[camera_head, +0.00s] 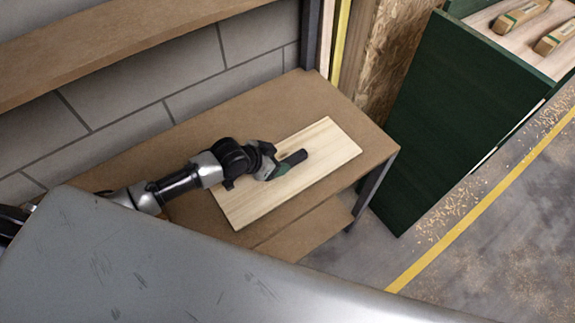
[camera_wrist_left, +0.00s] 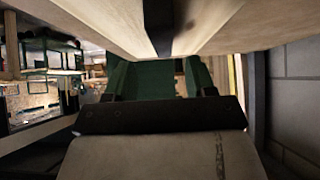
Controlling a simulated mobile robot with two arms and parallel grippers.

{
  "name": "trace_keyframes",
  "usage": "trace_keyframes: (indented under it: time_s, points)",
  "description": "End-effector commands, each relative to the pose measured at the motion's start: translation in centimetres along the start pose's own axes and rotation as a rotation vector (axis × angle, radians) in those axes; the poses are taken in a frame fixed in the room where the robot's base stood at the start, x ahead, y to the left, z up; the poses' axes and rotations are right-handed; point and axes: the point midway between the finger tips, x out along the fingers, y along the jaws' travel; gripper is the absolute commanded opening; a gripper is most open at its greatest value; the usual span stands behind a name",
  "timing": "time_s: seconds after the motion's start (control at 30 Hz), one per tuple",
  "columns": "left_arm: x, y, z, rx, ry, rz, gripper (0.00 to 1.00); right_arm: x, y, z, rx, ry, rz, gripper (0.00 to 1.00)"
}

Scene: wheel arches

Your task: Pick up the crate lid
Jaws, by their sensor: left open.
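The crate lid (camera_head: 325,150) is a flat, pale wooden board lying on a brown worktop. A dark bar handle (camera_head: 295,158) is on its upper face. My left gripper (camera_head: 270,170) is low over the lid at the near end of the handle, and its jaws are open. In the left wrist view the lid (camera_wrist_left: 85,18) fills the top, with the black handle (camera_wrist_left: 159,25) running down the middle. The green fingers stand apart on either side of the handle's line. I cannot tell whether they touch it. My right gripper is not in view.
The brown worktop (camera_head: 255,115) has bare room behind the lid. A grey block wall (camera_head: 150,80) and a wooden shelf (camera_head: 120,40) stand behind it. A dark green cabinet (camera_head: 450,110) stands to the right, with wooden pieces (camera_head: 522,14) on top.

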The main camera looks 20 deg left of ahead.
Motion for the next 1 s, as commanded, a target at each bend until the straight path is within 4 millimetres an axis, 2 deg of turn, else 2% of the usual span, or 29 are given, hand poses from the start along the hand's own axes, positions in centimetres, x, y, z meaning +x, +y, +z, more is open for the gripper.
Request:
trace_keyframes:
  time_s: [0.23, 0.4, 0.67, 0.77, 1.0]
  points:
    - [2.9, -0.2, -0.1, -0.002, -0.001, 0.000, 0.55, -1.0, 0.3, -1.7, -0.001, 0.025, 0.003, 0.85]
    - [4.7, -0.2, 0.0, -0.001, 0.000, 0.000, 0.55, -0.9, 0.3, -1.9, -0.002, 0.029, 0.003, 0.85]
    - [5.0, -0.2, 0.1, 0.000, 0.000, 0.000, 0.55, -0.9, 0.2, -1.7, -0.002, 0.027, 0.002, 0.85]
    - [4.9, -0.2, 0.1, 0.000, 0.000, 0.000, 0.43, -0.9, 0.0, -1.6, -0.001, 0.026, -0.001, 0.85]
    - [4.9, -0.2, 0.1, 0.000, 0.000, 0.000, 0.06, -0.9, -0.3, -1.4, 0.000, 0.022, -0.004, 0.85]
